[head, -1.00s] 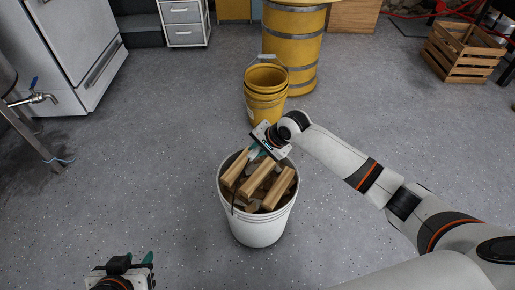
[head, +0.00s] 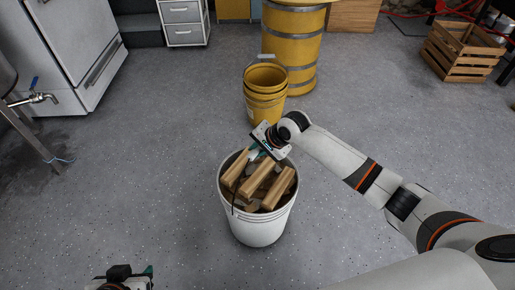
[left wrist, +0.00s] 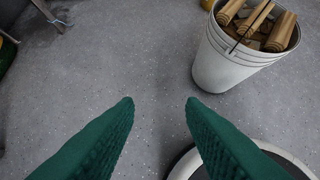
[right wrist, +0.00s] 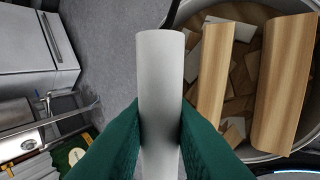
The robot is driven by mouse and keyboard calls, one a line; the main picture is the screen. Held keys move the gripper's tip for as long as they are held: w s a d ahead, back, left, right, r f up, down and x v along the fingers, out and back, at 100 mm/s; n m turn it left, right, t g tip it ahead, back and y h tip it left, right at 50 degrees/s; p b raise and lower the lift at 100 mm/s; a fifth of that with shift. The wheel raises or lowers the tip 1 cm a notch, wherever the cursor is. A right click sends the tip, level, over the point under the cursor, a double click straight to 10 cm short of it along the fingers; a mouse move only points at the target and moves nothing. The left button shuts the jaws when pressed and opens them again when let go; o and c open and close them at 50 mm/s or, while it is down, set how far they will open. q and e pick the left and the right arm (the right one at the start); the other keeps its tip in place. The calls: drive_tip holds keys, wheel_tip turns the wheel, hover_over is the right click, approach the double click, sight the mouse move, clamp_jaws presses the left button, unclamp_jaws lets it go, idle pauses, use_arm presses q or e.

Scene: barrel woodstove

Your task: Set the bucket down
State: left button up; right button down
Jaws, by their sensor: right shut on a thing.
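The white bucket (head: 258,228) holds several split wood pieces and stands upright at the middle of the head view. It also shows at the upper right of the left wrist view (left wrist: 228,62). My right gripper (head: 262,146) is over the bucket's far rim. It is shut on the white grip of the bucket's handle (right wrist: 160,90), which fills the space between its fingers. I cannot tell whether the bucket's base touches the floor. My left gripper (left wrist: 160,105) is open and empty, left of and nearer than the bucket, and mostly cut off in the head view.
Stacked yellow buckets (head: 265,95) stand just behind the white bucket, with a yellow barrel (head: 292,45) beyond. A wooden crate (head: 463,52) is at the far right. A metal tank with a tap (head: 35,99) is at the left. The grey floor (head: 150,160) left of the bucket is clear.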

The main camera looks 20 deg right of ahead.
use_arm(q)
drive_tip(key=shift+s+a+f+g+p, duration=0.1)
drive_tip(key=shift+s+a+f+g, duration=0.1)
drive_tip(key=shift+s+g, duration=0.3)
drive_tip(key=shift+s+a+f+g+p, duration=0.15)
drive_tip(key=shift+s+a+g, duration=0.1)
drive_tip(key=shift+s, duration=0.4)
drive_tip(key=shift+s+a+f+g+p, duration=0.1)
drive_tip(key=shift+s+a+f+g, duration=0.1)
drive_tip(key=shift+s+g, duration=0.3)
use_arm(e)
drive_tip(key=shift+w+r, duration=0.2)
drive_tip(key=shift+r, duration=0.25)
use_arm(q)
drive_tip(key=shift+s+y, duration=0.2)
drive_tip(key=shift+y, duration=0.1)
drive_tip(key=shift+w, duration=0.1)
use_arm(e)
drive_tip(key=shift+f, duration=0.9)
